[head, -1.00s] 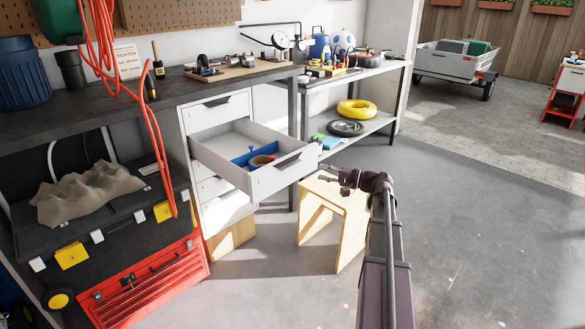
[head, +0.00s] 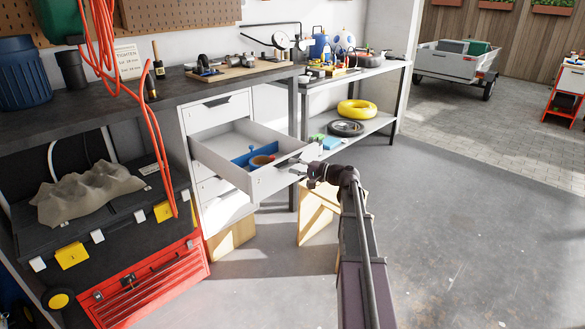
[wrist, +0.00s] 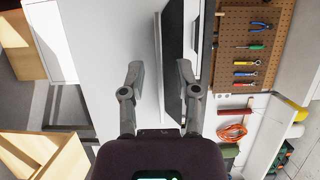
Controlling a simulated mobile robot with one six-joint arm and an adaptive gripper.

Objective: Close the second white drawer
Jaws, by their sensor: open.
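The second white drawer (head: 262,183) is pulled far out of the white cabinet in the head view. A blue item (head: 243,159) and a brown roll lie inside it. My gripper (head: 298,166) is at the right end of the drawer front, by its dark handle; I cannot tell whether it touches. A white panel (wrist: 115,50) and a pale edge with a dark strip show beyond the fingers.
The top drawer (head: 218,110) is shut, and lower drawers sit below. A light wooden stool (head: 318,208) stands under my arm. A workbench (head: 95,103) runs left, with a red toolbox (head: 150,280) below. Grey floor is clear at right.

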